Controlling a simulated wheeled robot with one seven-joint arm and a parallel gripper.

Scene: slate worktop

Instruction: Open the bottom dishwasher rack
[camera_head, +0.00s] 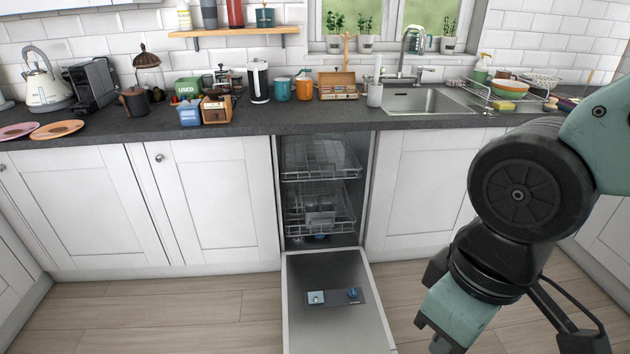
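The dishwasher door (326,318) is folded down flat in front of its cavity, between white cupboards. The bottom rack (318,210) sits inside the cavity, above the door's inner end, with a grey basket (320,219) in its front part. The upper rack (320,158) is also inside, above it. My arm fills the right side of the view, to the right of the dishwasher.
White cupboards (222,205) flank the dishwasher on both sides. The slate worktop (240,124) above holds a kettle, mugs, boxes and a dish rack, with a sink (425,101) at the right. The wooden floor (165,318) left of the door is clear.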

